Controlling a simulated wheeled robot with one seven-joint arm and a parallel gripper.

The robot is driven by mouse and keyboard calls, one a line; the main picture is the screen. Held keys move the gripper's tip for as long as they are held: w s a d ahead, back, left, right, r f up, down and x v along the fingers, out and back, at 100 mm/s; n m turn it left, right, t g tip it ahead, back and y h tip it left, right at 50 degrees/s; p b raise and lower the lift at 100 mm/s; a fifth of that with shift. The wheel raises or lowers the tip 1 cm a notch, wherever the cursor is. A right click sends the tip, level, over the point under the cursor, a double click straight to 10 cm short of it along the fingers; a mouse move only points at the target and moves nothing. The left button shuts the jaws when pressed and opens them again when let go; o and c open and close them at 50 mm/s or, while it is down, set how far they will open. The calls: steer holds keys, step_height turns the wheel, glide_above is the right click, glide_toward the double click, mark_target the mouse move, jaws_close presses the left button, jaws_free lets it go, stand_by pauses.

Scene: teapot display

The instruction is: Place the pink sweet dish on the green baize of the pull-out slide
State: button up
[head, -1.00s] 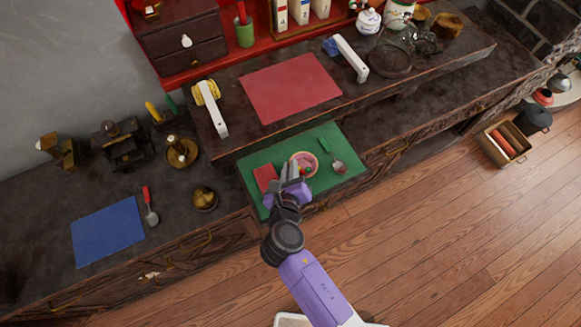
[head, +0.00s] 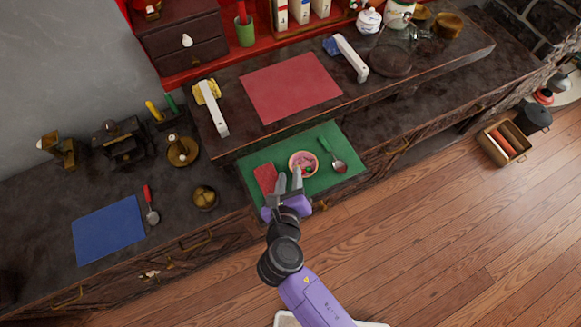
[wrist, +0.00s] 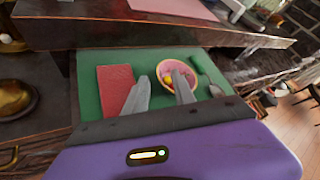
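The pink sweet dish (head: 303,163), a small round bowl with coloured sweets in it, sits upright on the green baize (head: 325,183) of the pull-out slide. In the wrist view the dish (wrist: 193,71) is partly hidden behind the right finger. My gripper (head: 289,181) is at the slide's near side, in front of the dish. Its two fingers (wrist: 158,92) are apart with nothing held between them. From these views I cannot tell whether a finger touches the dish's rim.
On the baize, a red book-like item (head: 266,178) lies left of the dish and a green-handled scoop (head: 333,156) lies right. A red mat (head: 291,87) lies on the raised shelf behind, between two white-topped stands. A blue mat (head: 108,230) lies on the left counter.

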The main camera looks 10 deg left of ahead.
steer(key=v, duration=0.7)
steer(key=shift+s+r, duration=0.15)
steer(key=shift+s, duration=0.2)
steer(key=s+d+f+m+g+y, duration=0.2)
steer(key=s+d+m, duration=0.8)
steer(key=d+m, duration=0.55)
steer(key=s+d+r+m+t+h, duration=0.1)
steer(key=s+d+r+m, duration=0.2)
steer(key=r+m, duration=0.3)
steer(key=s+d+r+m+t, duration=0.2)
steer(key=r+m, duration=0.4)
steer(key=m, duration=0.6)
steer(key=s+d+r+m+t+h, duration=0.1)
steer(key=s+d+r+m, duration=0.3)
steer(key=r+m, duration=0.3)
steer(key=shift+s+m+h, duration=0.3)
steer(key=shift+s+m, duration=0.5)
steer(key=shift+m, duration=0.45)
steer(key=shift+r, duration=0.1)
steer(key=shift+f+b, duration=1.45)
